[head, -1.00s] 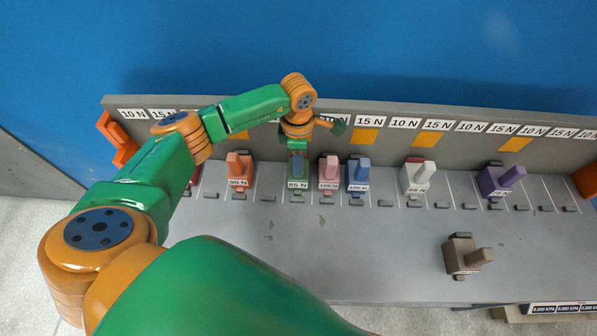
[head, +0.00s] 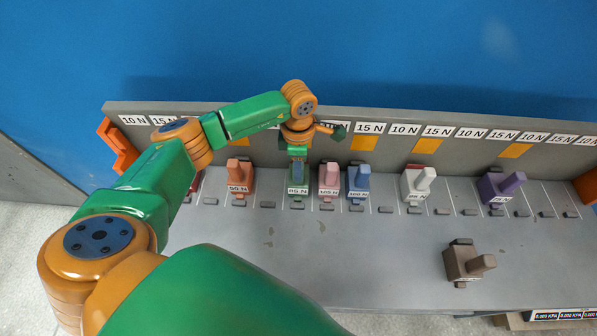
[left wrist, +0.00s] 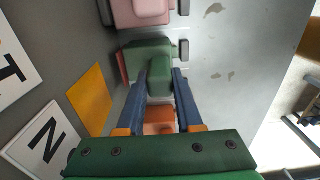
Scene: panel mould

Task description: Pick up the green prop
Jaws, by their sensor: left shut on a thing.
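The green prop (head: 297,187), labelled 85 N, stands in its slot on the grey bench between the orange and pink props. My left gripper (head: 298,165) comes down on it from above. In the left wrist view the two dark blue fingers (left wrist: 160,82) lie on either side of the green prop's upright handle (left wrist: 159,75), shut on it. The prop's wider body (left wrist: 147,52) shows beyond the fingertips. In the head view the gripper hides part of the handle. My right gripper is not in view.
A pink prop (head: 328,180) stands close on the right, with a blue prop (head: 358,183) beyond it. An orange prop (head: 238,177) stands on the left. White (head: 417,184) and purple (head: 499,187) props are farther right. A brown prop (head: 466,262) stands nearer the front edge.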

